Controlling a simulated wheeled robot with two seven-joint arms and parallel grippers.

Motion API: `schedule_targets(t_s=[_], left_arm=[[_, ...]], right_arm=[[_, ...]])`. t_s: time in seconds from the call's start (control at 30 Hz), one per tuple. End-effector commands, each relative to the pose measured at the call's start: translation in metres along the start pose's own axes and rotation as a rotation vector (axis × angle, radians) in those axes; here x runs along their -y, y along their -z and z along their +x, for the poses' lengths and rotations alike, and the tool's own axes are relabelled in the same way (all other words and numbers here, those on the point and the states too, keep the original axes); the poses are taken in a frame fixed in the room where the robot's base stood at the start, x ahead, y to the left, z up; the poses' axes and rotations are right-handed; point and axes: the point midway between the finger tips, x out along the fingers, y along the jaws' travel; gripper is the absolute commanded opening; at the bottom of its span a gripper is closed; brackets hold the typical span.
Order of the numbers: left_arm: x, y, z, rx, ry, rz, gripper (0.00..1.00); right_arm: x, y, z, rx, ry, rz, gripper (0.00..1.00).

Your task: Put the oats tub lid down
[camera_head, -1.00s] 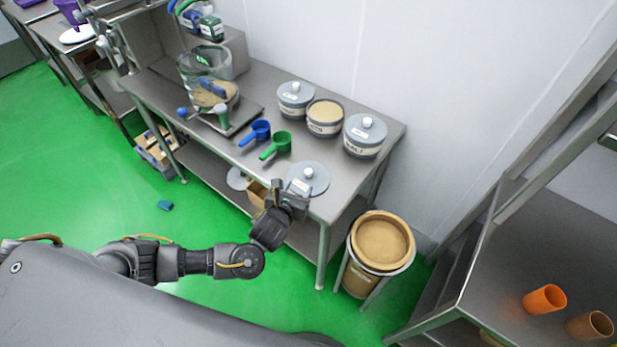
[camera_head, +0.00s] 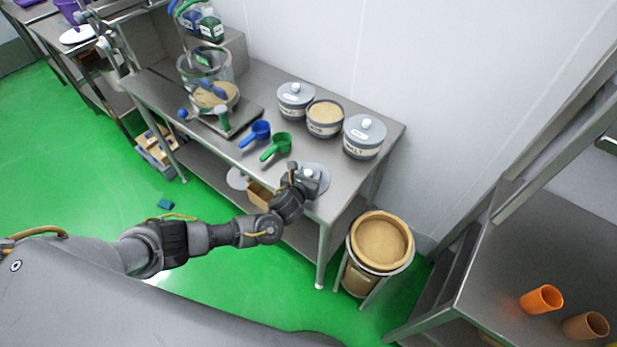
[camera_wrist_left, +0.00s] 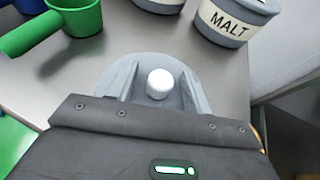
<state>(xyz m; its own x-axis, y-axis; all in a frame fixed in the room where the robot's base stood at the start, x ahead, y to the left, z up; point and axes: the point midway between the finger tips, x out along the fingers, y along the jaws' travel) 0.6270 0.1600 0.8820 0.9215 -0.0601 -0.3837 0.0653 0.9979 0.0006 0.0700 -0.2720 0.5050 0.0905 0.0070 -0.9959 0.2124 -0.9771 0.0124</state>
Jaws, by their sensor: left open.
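The grey tub lid (camera_head: 322,184) with a white knob lies flat on the steel table, close to its front right edge. It also shows in the left wrist view (camera_wrist_left: 112,76), with its white knob (camera_wrist_left: 159,84) between my fingers. My left gripper (camera_head: 305,174) is open at the lid, with a finger on each side of the knob; I cannot tell whether they touch it. The middle tub (camera_head: 324,120) behind stands open, showing its pale contents; its label is too small to read. My right gripper is not in view.
A lidded malt tub (camera_head: 362,138) and another lidded tub (camera_head: 295,100) flank the open one. A green scoop (camera_head: 276,147) and a blue scoop (camera_head: 256,134) lie left of the lid. A round bin (camera_head: 381,242) stands off the table's right end.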

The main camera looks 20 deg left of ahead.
Motion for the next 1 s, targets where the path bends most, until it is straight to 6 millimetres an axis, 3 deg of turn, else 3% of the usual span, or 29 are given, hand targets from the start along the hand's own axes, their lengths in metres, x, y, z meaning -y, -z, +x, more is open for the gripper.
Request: schedule_targets(t_s=[0.2, 0.6, 1.0], left_arm=[[0.0001, 0.0003, 0.0006, 0.0, 0.001, -0.001, 0.5], [-0.0001, 0.0006, 0.0003, -0.001, 0.0, 0.0, 0.0], [-0.0006, -0.0034, -0.0008, 0.001, -0.001, 0.0, 0.0]], right_arm=[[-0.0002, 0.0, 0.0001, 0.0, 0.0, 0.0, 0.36], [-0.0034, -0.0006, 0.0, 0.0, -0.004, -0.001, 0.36], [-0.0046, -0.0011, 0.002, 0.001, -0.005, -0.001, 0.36]])
